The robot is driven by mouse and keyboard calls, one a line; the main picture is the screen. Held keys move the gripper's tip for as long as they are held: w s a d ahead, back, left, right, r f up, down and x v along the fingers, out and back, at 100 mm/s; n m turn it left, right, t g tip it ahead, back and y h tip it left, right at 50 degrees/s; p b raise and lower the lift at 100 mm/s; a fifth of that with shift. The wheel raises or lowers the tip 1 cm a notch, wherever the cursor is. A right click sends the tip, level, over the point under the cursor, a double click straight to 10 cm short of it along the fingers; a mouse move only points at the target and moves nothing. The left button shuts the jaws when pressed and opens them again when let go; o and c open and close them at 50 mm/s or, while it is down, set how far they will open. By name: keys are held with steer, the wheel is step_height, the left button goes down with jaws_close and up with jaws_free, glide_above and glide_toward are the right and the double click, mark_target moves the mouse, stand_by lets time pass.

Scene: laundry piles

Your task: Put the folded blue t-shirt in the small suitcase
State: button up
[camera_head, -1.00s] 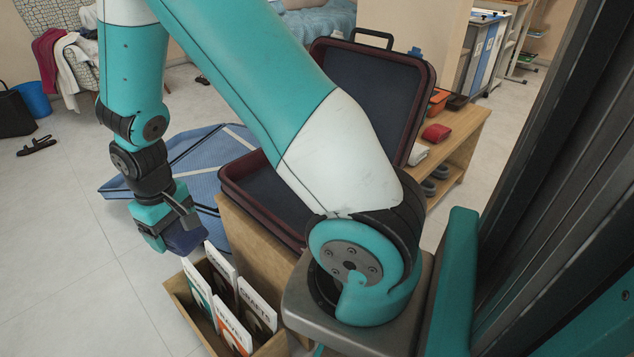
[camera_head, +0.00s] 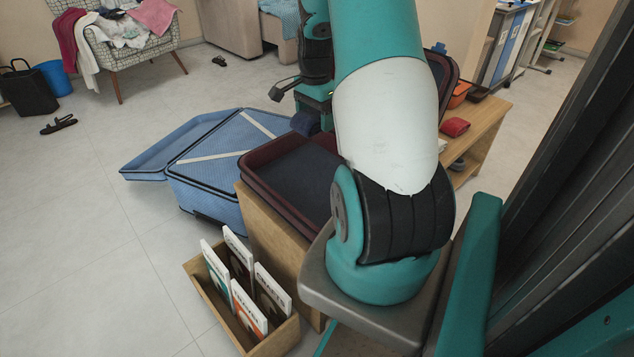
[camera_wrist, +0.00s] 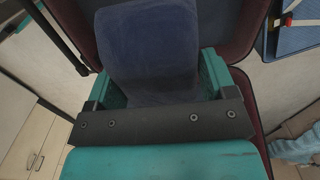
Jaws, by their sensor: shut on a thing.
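The folded blue t-shirt (camera_head: 305,122) is a dark blue bundle held in my gripper (camera_head: 316,100). In the wrist view the t-shirt (camera_wrist: 150,45) sits between the two teal fingers and sticks out past them. The small suitcase (camera_head: 262,160), maroon with a dark lining, lies open on a wooden cabinet. The t-shirt is at the suitcase's far side, seemingly above it; I cannot tell whether they touch. My arm hides most of the raised lid and the right part of the base. In the wrist view the maroon suitcase edge (camera_wrist: 256,118) shows behind the gripper.
A larger blue suitcase (camera_head: 200,195) lies open on the floor to the left. A wooden box (camera_head: 215,300) with several upright cards stands in front of the cabinet. A low shelf (camera_head: 480,140) with a red folded cloth (camera_head: 454,127) is at right. The left floor is mostly clear.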

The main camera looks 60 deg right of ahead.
mark_target(317, 184)
steer(key=f+b, duration=0.3)
steer(key=f, duration=0.7)
steer(key=f+b, duration=0.3)
steer(key=f, duration=0.6)
steer(key=shift+s+d+f, duration=0.15)
steer(key=shift+d+f, duration=0.05)
steer(key=shift+f, duration=0.2)
steer(key=shift+f, duration=0.2)
steer(key=o, duration=0.9)
steer(key=shift+o, duration=0.2)
steer(key=shift+r, duration=0.1)
